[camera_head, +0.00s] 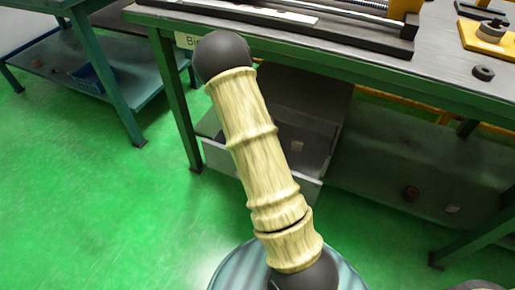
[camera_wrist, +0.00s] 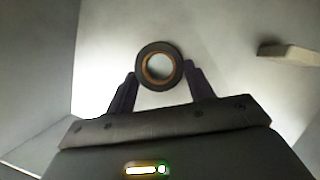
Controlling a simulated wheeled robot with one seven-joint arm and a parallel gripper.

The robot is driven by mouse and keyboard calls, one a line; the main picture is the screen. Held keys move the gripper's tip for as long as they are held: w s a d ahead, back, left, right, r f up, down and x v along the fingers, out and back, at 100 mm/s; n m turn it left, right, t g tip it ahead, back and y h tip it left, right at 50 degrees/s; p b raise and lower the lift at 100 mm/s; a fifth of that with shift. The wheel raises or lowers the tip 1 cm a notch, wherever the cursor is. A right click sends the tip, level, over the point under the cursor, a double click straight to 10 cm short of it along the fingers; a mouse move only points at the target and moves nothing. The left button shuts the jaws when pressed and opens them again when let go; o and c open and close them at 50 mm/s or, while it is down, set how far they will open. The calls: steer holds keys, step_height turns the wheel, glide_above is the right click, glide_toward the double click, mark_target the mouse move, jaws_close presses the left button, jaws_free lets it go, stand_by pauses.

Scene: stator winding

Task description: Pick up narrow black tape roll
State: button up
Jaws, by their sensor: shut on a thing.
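The narrow black tape roll (camera_wrist: 160,47) shows in the wrist view as a black ring with an orange-brown core and an open centre. My gripper (camera_wrist: 160,71) is shut on it, one dark finger at each side of the ring. The roll is inside or over a pale-walled grey bin (camera_wrist: 100,50); I cannot tell whether it touches the bottom. In the head view my arm covers the gripper and the roll. The bin also shows there, open-topped under the workbench (camera_head: 210,150).
A small pale block (camera_wrist: 290,54) lies in the bin to the right of the roll. The green workbench (camera_head: 370,67) edge overhangs the bin. A black ring (camera_head: 483,72) lies on the benchtop. Another green table (camera_head: 110,65) with a blue basket (camera_head: 92,76) stands at left.

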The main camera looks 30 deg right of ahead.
steer(key=shift+s+r+p, duration=0.1)
steer(key=shift+r+p, duration=0.35)
steer(key=shift+r, duration=0.05)
step_height(320, 180, up, 11)
steer(key=p, duration=0.7)
steer(key=s+d+b, duration=0.2)
steer(key=s+d, duration=1)
steer(key=s, duration=0.3)
steer(key=shift+s+d+f, duration=0.15)
steer(key=shift+s+f, duration=0.1)
steer(key=shift+s, duration=0.05)
steer(key=shift+w, duration=0.1)
